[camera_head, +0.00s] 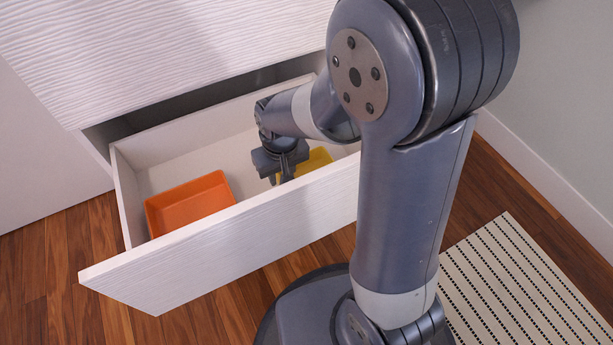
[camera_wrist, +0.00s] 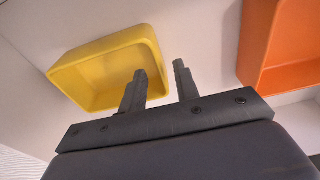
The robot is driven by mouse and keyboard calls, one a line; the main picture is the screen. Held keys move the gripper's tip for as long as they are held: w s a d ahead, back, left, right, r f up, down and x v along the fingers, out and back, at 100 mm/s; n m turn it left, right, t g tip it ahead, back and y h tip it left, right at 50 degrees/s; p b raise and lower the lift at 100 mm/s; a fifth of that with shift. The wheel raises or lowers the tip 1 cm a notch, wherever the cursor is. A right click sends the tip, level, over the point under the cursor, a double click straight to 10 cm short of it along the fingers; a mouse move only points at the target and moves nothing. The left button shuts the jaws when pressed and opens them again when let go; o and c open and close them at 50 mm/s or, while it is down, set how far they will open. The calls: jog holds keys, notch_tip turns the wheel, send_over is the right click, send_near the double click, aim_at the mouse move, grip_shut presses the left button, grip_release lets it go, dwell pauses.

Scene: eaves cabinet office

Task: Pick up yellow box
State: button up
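The yellow box (camera_head: 318,160) is an open-topped tray inside the pulled-out drawer, partly hidden by my arm and gripper in the head view. The wrist view shows the yellow box (camera_wrist: 95,52) at the upper left, with its inside visible. My gripper (camera_wrist: 160,70) is open and empty, with a gap between its fingers. In the wrist view the left finger overlaps the box's inside and the right finger lies outside it, with the box's near right wall between them. In the head view my gripper (camera_head: 284,174) points down into the drawer. I cannot tell whether it touches the box.
An orange box (camera_head: 188,204) sits in the left part of the drawer and shows at the right in the wrist view (camera_wrist: 285,45). The white drawer front (camera_head: 225,245) stands close to my gripper. The cabinet face (camera_head: 160,45) overhangs the drawer's back.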

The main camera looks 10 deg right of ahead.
jog(key=f+b, duration=0.1)
jog(key=f, duration=0.3)
jog(key=shift+w, duration=0.2)
jog(key=shift+a, duration=0.1)
jog(key=shift+c, duration=0.2)
grip_shut()
